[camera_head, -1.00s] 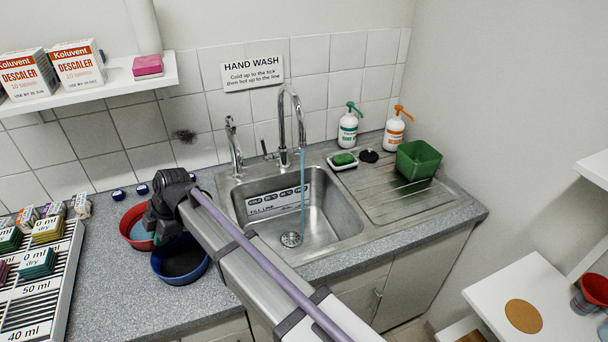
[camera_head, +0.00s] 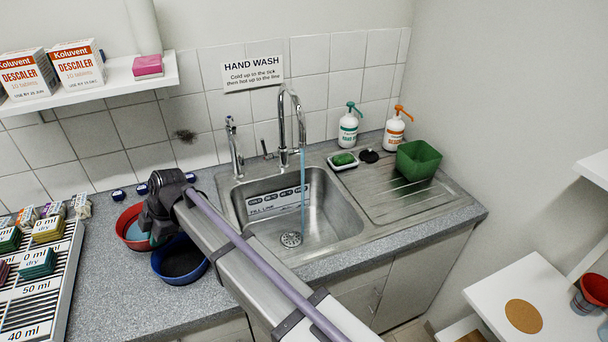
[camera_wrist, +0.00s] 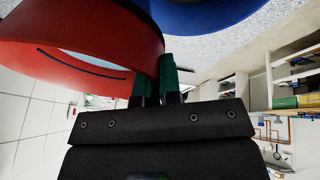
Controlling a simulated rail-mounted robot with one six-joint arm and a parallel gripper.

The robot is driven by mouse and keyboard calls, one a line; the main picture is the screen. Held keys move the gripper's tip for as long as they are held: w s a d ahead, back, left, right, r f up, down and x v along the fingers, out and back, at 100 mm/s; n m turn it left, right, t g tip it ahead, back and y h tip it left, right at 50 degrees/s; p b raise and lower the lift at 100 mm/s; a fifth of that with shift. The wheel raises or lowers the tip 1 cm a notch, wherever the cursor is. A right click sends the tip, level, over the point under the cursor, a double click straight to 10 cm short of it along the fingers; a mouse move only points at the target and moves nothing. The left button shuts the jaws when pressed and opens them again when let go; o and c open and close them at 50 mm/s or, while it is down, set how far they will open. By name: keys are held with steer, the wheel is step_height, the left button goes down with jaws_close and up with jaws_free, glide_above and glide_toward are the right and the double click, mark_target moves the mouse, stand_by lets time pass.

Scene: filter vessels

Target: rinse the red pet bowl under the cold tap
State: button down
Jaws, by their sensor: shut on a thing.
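The red pet bowl (camera_head: 127,219) is on the worktop left of the sink, partly hidden behind my arm, with something pale blue inside. My gripper (camera_wrist: 155,80) is shut on its wall; in the wrist view the green fingers pinch the red bowl (camera_wrist: 75,45) at its edge. I cannot tell whether the bowl is lifted. A tall curved tap (camera_head: 300,120) runs a thin blue stream (camera_head: 303,190) into the steel sink (camera_head: 335,215). A shorter tap (camera_head: 234,148) stands left of it with no visible flow.
A blue bowl (camera_head: 164,274) with dark contents sits close beside the red one. A slotted rack (camera_head: 58,285) is at the left. A green tub (camera_head: 418,162), two pump bottles and a green sponge (camera_head: 344,159) stand by the drainer. My arm crosses the sink's front left corner.

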steer(key=shift+w+d, duration=0.15)
steer(key=shift+d, duration=0.35)
steer(key=shift+a, duration=0.15)
steer(key=shift+a, duration=0.45)
steer(key=s+d, duration=0.2)
steer(key=s, duration=0.6)
stand_by(1.4)
